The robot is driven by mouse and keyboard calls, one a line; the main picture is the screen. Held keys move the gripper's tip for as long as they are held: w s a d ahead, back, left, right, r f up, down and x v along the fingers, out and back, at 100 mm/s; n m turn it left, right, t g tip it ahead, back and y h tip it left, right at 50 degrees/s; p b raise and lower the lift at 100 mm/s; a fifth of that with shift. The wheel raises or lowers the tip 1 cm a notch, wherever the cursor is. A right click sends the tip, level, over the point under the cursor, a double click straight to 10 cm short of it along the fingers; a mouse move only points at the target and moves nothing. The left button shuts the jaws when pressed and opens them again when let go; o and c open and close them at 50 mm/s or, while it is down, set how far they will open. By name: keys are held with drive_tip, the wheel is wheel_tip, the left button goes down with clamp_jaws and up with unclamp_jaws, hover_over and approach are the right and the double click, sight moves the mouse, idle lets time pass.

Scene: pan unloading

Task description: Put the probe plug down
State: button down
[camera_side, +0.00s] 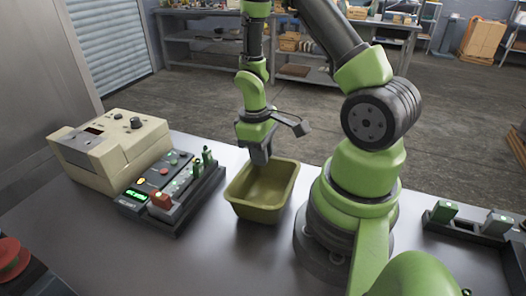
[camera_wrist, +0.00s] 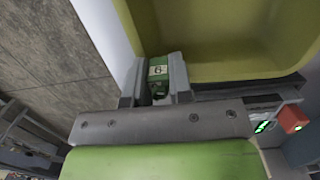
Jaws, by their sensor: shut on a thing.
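My gripper (camera_wrist: 158,85) is shut on a green plug with a white label that appears to read 6, the probe plug (camera_wrist: 158,71), in the wrist view. In the side view my gripper (camera_side: 259,157) points down at the back edge of an olive-green pan (camera_side: 262,209). The plug is hidden there behind the fingers. In the wrist view the pan (camera_wrist: 225,72) fills the upper right, and the plug sits beside its wall. I cannot tell whether the plug touches the pan.
A black panel (camera_side: 172,190) with lit buttons and green plugs stands left of the pan. A beige instrument box (camera_side: 112,148) stands behind it. A dark rack (camera_side: 470,226) with green-lit blocks is at the right. Bare metal table (camera_side: 215,262) lies in front of the pan.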

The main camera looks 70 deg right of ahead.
drive_tip(key=c, duration=1)
unclamp_jaws()
drive_tip(key=shift+s+a+f, duration=0.25)
drive_tip(key=shift+s+f, duration=0.15)
drive_tip(key=shift+w, duration=0.1)
wheel_tip(320, 180, up, 13)
drive_tip(key=w, duration=0.2)
drive_tip(key=s+a+r+m+t, duration=0.1)
drive_tip(key=s+a+r+t, duration=0.1)
drive_tip(key=a+r+t, duration=0.1)
drive_tip(key=s+a+r+m+t+y, duration=0.1)
drive_tip(key=s+a+r+t, duration=0.1)
drive_tip(key=a+r, duration=0.3)
drive_tip(key=s+a+r+m+t+y, duration=0.1)
drive_tip(key=s+a+r+m+t, duration=0.1)
drive_tip(key=s+a+r+t, duration=0.1)
drive_tip(key=shift+s+a+r+t, duration=0.1)
drive_tip(key=shift+a+r+t, duration=0.05)
drive_tip(key=shift+a+r, duration=0.35)
drive_tip(key=shift+a+r+t, duration=0.15)
drive_tip(key=shift+a+r, duration=0.1)
drive_tip(key=shift+r, duration=0.35)
